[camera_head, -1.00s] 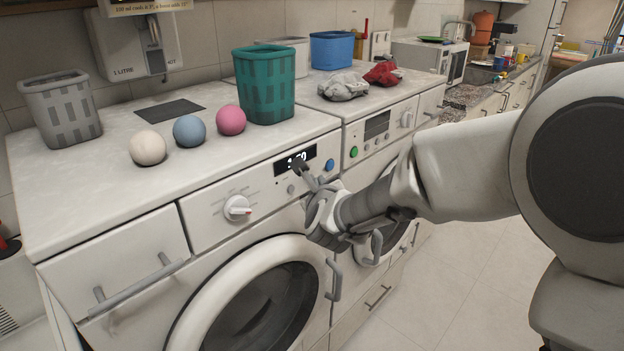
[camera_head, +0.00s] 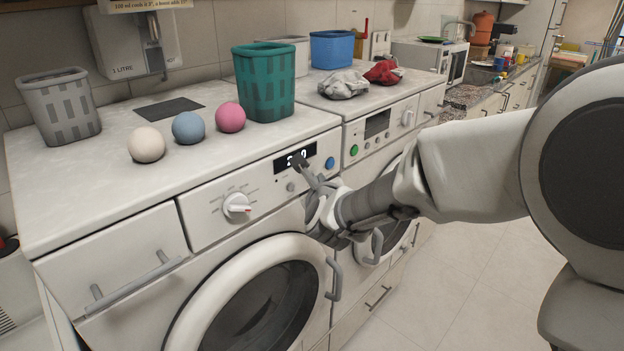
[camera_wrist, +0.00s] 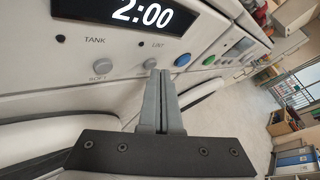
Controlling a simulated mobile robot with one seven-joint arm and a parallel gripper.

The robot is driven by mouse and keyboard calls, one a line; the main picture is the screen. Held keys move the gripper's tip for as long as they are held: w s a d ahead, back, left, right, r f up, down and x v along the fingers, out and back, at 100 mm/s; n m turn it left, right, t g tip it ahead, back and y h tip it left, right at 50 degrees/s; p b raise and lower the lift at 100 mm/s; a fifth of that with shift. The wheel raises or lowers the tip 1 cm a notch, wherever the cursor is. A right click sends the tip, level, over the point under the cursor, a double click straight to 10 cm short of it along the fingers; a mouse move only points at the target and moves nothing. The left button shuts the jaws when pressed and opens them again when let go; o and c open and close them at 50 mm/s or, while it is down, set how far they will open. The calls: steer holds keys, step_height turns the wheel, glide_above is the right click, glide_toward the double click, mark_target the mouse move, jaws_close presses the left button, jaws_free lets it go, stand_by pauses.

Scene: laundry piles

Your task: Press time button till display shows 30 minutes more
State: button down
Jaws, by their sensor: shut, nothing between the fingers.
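The left machine's display (camera_head: 311,150) is partly covered by my gripper in the head view. In the wrist view the display (camera_wrist: 144,13) reads 2:00. Below it are a silver button (camera_wrist: 99,68) by the label SOFT and another silver button (camera_wrist: 150,63) just beyond my fingertips, below the label LINT. I see no label reading time. A blue button (camera_wrist: 183,59) sits to their right. My gripper (camera_wrist: 163,73) is shut and empty, its tips close to the panel by the second silver button; I cannot tell whether they touch it.
A white dial (camera_head: 237,206) is left of the display. A door handle (camera_head: 334,278) juts out below my gripper. Three balls and a teal basket (camera_head: 264,85) stand on top. The right machine's panel (camera_head: 376,125) adjoins.

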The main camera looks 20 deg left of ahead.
steer(key=shift+s+d+b, duration=0.2)
steer(key=shift+d+b, duration=0.1)
steer(key=shift+d, duration=0.1)
steer(key=shift+d, duration=0.1)
steer(key=d+b, duration=0.1)
steer(key=s+d+b, duration=0.1)
steer(key=d, duration=0.1)
steer(key=s+d+b, duration=0.1)
steer(key=b, duration=0.1)
steer(key=shift+d, duration=0.25)
stand_by(1.2)
